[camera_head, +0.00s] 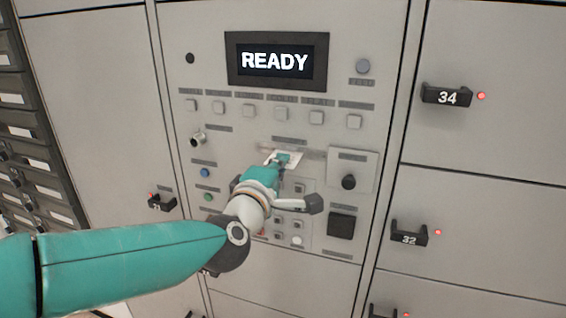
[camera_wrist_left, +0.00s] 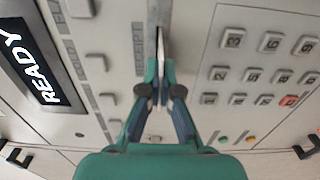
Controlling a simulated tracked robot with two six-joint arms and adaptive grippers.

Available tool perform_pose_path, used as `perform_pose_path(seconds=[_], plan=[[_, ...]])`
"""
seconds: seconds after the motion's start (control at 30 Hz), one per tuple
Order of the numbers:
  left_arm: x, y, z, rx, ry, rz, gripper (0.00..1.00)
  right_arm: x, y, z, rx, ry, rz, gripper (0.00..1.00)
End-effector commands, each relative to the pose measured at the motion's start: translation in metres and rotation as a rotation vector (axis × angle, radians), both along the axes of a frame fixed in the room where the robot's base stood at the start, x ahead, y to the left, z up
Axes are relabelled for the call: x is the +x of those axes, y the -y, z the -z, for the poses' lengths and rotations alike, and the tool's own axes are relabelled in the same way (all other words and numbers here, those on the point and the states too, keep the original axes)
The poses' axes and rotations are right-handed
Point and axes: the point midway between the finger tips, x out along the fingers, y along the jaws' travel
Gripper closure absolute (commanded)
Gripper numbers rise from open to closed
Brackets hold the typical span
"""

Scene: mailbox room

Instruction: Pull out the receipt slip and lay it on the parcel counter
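The receipt slip (camera_head: 291,157) is a small white piece at the slot in the upper middle of the grey panel, partly hidden by my left gripper. My left gripper (camera_head: 283,161) reaches the slip from below. In the left wrist view, the fingers of my left gripper (camera_wrist_left: 160,88) come together around the thin pale slip (camera_wrist_left: 161,48), which shows nearly edge-on. The slip still meets the panel at its slot. The parcel counter is not in view. My right gripper is not in view.
The panel has a READY screen (camera_head: 276,61), a row of square buttons and a keypad (camera_wrist_left: 262,70) beside the gripper. Dark mail slots (camera_head: 22,150) line the far left.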

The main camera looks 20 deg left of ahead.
Motion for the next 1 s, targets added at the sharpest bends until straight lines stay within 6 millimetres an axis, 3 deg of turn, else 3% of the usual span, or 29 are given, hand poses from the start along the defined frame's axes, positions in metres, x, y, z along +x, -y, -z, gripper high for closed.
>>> perform_pose_path(seconds=[1.0], plan=[[-0.061,-0.002,0.0,-0.001,-0.001,0.001,1.0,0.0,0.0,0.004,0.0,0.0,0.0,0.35]])
